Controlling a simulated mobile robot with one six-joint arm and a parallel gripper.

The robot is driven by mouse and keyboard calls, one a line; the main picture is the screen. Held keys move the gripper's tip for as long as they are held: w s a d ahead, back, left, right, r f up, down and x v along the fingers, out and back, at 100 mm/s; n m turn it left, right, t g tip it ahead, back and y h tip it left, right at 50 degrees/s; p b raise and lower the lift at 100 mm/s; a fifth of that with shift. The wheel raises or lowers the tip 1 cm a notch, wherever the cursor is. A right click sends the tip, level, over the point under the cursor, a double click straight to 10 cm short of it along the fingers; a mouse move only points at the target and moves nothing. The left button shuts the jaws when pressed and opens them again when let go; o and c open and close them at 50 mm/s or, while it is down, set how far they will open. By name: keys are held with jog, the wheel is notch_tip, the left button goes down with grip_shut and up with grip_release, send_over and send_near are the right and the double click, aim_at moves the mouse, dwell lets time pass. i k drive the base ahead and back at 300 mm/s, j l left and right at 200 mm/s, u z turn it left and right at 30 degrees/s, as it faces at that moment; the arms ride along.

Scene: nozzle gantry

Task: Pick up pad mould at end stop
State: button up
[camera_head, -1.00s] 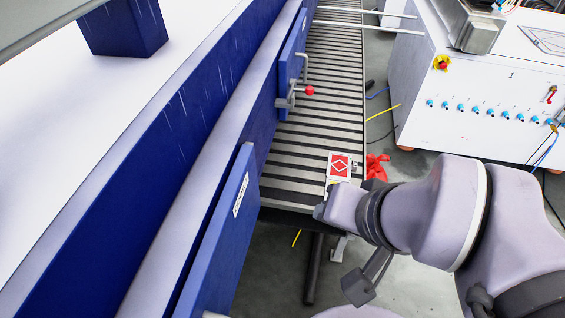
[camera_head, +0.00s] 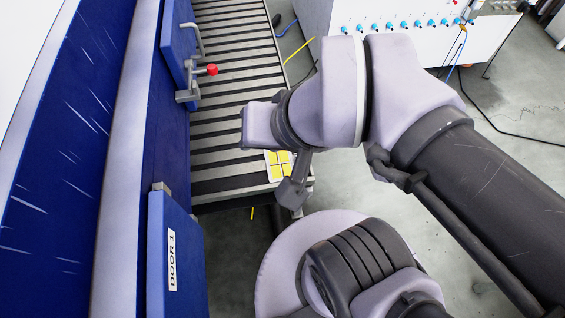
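A small white-edged plate with several yellow square pads (camera_head: 279,163) lies at the near end of the roller conveyor, close to its right side. I take it for the pad mould. Part of it is hidden behind my arm and a grey block hanging from it. The end of my arm (camera_head: 260,125) is over the conveyor, above and left of the plate in the picture. My gripper's fingers cannot be made out, and I cannot tell whether they touch anything.
The conveyor (camera_head: 232,62) runs away from me beside a blue machine wall. A blue door marked DOOR 1 (camera_head: 172,262) and a red-knobbed handle (camera_head: 211,69) stick out on its left. A white cabinet (camera_head: 400,50) stands at the back right. Grey floor lies between.

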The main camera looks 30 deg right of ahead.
aim_at(280, 164)
jog(key=l+u, duration=0.95)
jog(key=u, duration=0.2)
